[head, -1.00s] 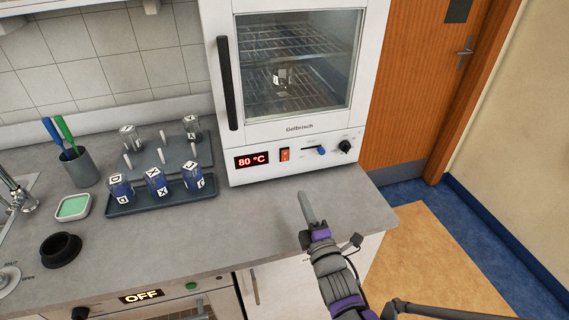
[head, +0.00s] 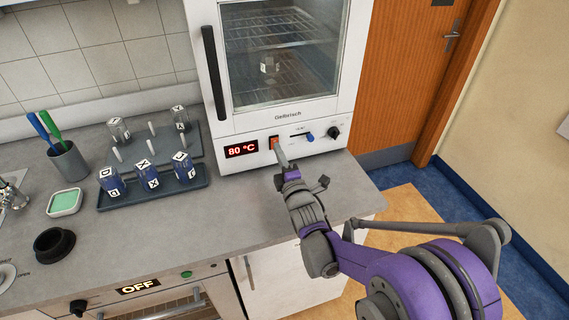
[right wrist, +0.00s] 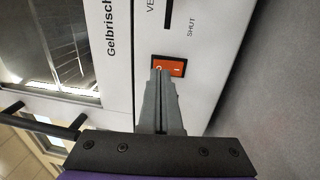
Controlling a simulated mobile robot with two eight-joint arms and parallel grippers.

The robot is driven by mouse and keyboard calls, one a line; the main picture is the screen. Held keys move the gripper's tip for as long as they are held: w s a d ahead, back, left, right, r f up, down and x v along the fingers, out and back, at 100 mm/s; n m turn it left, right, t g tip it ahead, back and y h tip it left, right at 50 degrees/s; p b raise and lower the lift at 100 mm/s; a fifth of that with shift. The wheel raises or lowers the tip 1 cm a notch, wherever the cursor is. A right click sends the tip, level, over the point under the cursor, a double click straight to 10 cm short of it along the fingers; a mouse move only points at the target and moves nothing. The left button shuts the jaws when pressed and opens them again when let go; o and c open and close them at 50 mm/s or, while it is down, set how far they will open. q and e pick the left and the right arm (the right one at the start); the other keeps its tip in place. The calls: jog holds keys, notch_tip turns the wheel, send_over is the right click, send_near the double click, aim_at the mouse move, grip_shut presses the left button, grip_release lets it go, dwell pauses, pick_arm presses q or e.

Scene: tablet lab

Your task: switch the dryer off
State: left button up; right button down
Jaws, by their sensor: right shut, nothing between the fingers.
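The white dryer (head: 230,127) stands on the counter with its glass door shut. Its red display (head: 241,149) reads 80 °C. The orange rocker switch (right wrist: 176,68) is right of the display, and in the head view its upper part (head: 273,140) shows just above my fingertips. My right gripper (head: 279,150) is shut and empty, its tips at the switch. In the right wrist view the closed fingers (right wrist: 158,82) cover one end of the switch, the one with the circle mark. I cannot tell whether they press it. My left gripper is not in view.
A slider (head: 309,136) and a black knob (head: 333,132) sit right of the switch. A tray of labelled bottles (head: 190,196), a pen cup (head: 70,162) and a green-filled dish (head: 64,203) stand left. The counter front below the dryer is clear. An oven display (head: 138,286) reads OFF.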

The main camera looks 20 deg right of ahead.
jog(key=shift+w+r, duration=0.1)
jog(key=shift+w, duration=0.55)
jog(key=shift+w+r, duration=0.15)
jog(key=shift+w, duration=0.1)
jog(key=shift+s+r, duration=0.1)
jog(key=shift+s, duration=0.05)
